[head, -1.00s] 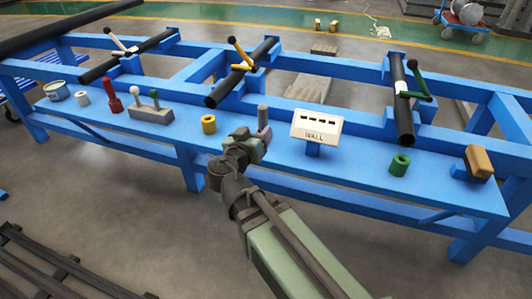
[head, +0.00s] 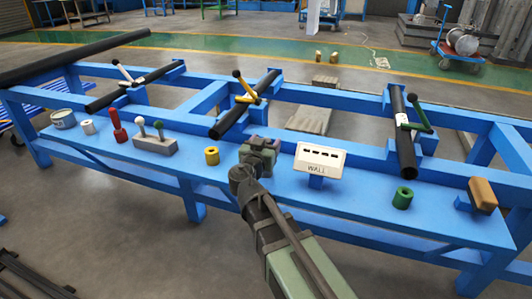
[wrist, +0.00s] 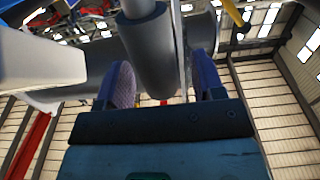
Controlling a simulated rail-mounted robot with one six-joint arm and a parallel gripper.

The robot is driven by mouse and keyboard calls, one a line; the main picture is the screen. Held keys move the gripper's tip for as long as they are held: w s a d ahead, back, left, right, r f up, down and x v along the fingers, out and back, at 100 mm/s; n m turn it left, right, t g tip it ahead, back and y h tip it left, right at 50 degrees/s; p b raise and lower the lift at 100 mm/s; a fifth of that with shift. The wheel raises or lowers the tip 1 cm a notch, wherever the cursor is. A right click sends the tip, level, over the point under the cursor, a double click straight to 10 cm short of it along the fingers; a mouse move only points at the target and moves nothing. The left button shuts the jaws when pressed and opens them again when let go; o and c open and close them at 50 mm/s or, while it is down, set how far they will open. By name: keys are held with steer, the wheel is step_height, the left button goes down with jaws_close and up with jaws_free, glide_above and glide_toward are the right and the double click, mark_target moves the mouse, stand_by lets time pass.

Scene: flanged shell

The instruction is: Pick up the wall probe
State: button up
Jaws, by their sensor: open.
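In the wrist view, a dark grey cylinder (wrist: 150,55) with a paler, narrower end stands between the fingers of my gripper (wrist: 165,82); I take it for the wall probe. The two fingers are apart, one on each side. I cannot tell whether either touches it. In the head view, my gripper (head: 262,148) is at the blue bench, just left of the white box marked WALL (head: 320,160), and hides most or all of the probe.
The WALL box also shows close at the left of the wrist view (wrist: 40,65). On the bench (head: 345,205) stand a yellow ring (head: 211,156), a grey block with ball-topped pins (head: 155,146), a green ring (head: 402,198) and a tan block (head: 482,194). Black tubes with handles lie behind.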

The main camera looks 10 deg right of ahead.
steer(key=shift+x, duration=1.05)
steer(key=shift+s, duration=0.1)
steer(key=shift+c, duration=0.3)
steer(key=c, duration=0.9)
steer(key=shift+c, duration=0.2)
